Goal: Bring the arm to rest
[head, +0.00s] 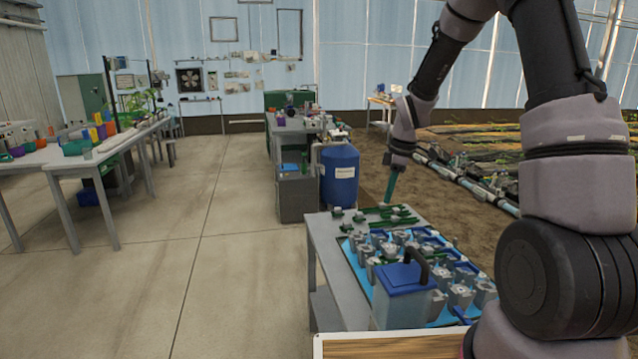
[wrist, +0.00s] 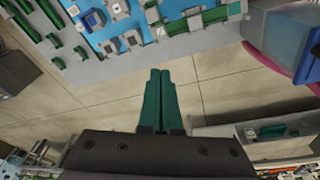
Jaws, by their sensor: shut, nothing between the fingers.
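My arm rises at the right of the head view, bends over at the top and hangs down to my gripper (head: 388,198). The gripper points down over the far part of the grey bench with the skid parts; whether it touches anything there I cannot tell from this view. In the wrist view its two green fingers (wrist: 159,75) lie side by side, shut, with nothing between them. Floor shows behind the fingers, beside the bench edge.
The bench (head: 325,245) carries a blue mat with several grey valve-like parts, green pieces and a blue-lidded box (head: 405,280). A blue drum (head: 340,178) stands behind it. Tables (head: 70,155) stand at the left. The concrete floor (head: 190,240) between is clear.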

